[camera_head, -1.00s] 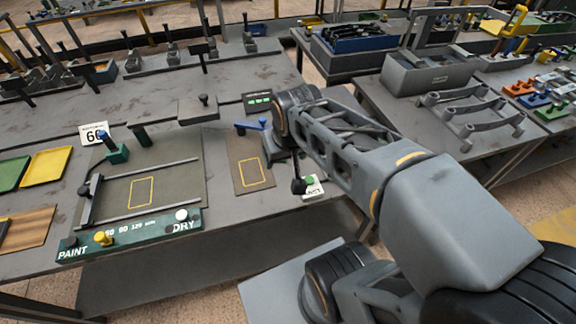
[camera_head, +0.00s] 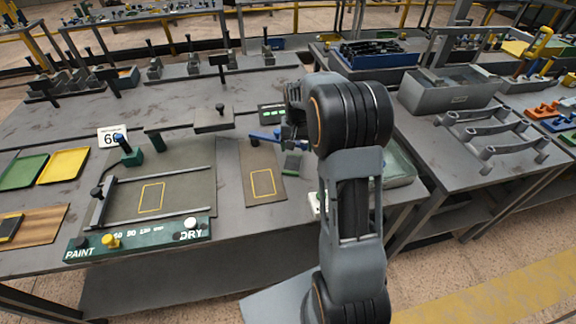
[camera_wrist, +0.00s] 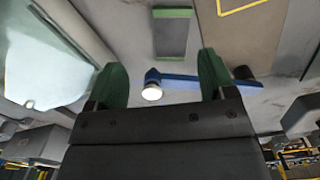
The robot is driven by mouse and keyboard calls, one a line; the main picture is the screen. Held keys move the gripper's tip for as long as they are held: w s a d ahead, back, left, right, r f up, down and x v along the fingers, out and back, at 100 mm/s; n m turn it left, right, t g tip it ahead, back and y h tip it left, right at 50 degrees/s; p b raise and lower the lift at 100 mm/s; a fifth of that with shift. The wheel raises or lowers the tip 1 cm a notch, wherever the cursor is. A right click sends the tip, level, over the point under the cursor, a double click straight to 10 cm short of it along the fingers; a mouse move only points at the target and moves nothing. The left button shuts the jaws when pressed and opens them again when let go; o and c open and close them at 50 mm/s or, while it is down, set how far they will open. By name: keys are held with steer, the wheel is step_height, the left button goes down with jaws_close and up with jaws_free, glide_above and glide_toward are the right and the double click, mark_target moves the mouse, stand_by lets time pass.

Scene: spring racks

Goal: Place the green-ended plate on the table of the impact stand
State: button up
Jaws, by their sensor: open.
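The green-ended plate (camera_head: 292,165) lies flat on the bench, right of a brown board with a yellow outline (camera_head: 262,182). In the wrist view the plate (camera_wrist: 171,36) is a grey block with green ends, beyond and between my finger tips. My gripper (camera_wrist: 160,62) is open and empty, its two green fingers apart; it does not touch the plate. In the head view it is mostly hidden behind my arm. I cannot tell for certain which surface is the table of the impact stand; a small sign (camera_head: 317,203) near the front edge is mostly covered by my arm.
A blue lever (camera_head: 262,137) stands close behind the plate and shows in the wrist view (camera_wrist: 180,80) with a white disc. A clear-topped tray (camera_head: 400,168) is right of my arm. The PAINT–DRY panel (camera_head: 140,240) is at the front left.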

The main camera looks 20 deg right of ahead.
steer(key=w+r+m, duration=0.1)
steer(key=w+r, duration=0.1)
steer(key=w, duration=0.3)
glide_above(293, 161)
steer(key=shift+m, duration=0.4)
step_height(293, 161, down, 8)
steer(key=shift+f+p, duration=0.25)
steer(key=shift+p, duration=0.2)
steer(key=shift+s+a+f+p, duration=0.1)
steer(key=shift+f+p, duration=0.3)
steer(key=shift+f, duration=0.95)
steer(key=shift+a+f+p, duration=0.1)
steer(key=shift+f+p, duration=0.3)
steer(key=shift+f, duration=0.95)
steer(key=shift+c, duration=0.3)
steer(key=c, duration=1.1)
steer(key=shift+r, duration=0.1)
steer(key=shift+c, duration=0.6)
steer(key=shift+r, duration=0.1)
